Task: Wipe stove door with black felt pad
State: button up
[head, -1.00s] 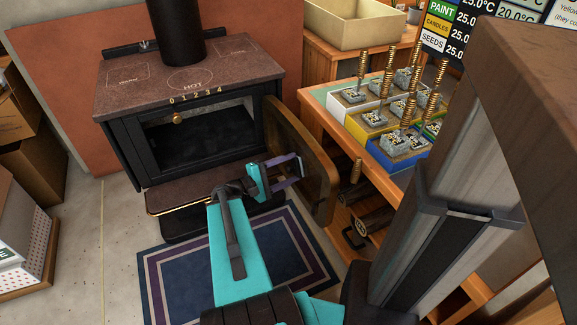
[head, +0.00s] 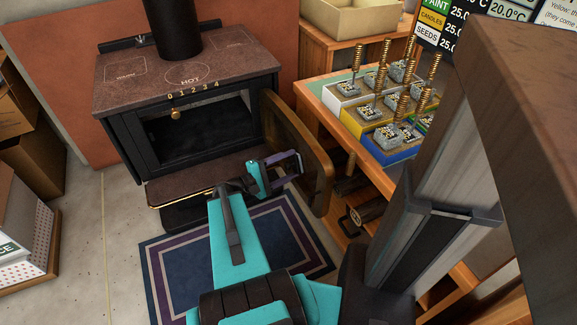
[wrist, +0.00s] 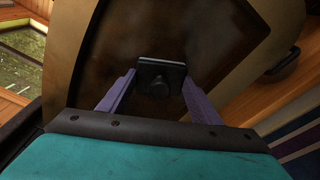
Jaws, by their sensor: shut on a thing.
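The stove door (head: 293,140) hangs open at the right of the black stove, with a brass-coloured frame and a dark, brownish-stained pane. It fills much of the wrist view (wrist: 215,45). My gripper (head: 293,163), with purple fingers, is in front of the door's inner face. It is shut on the black felt pad (wrist: 160,70), a small dark block with a round knob, between the fingers in the wrist view. The pad's face is turned to the pane; I cannot tell whether it touches. The pad is hard to make out in the head view.
The stove (head: 190,100) has an empty-looking dark firebox and a ledge (head: 190,186) below. A blue rug (head: 180,265) covers the floor in front.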

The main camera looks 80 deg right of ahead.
aim_at(286, 143)
jog(key=shift+s+d, duration=0.1)
jog(key=shift+s, duration=0.05)
jog(key=shift+d, duration=0.1)
jog(key=shift+w+d, duration=1.15)
jog(key=shift+w, duration=0.1)
jog(key=shift+d, duration=0.1)
jog(key=shift+w+d, duration=1)
jog(key=shift+d, duration=0.3)
jog(key=shift+w+d, duration=1.2)
jog(key=shift+d, duration=0.05)
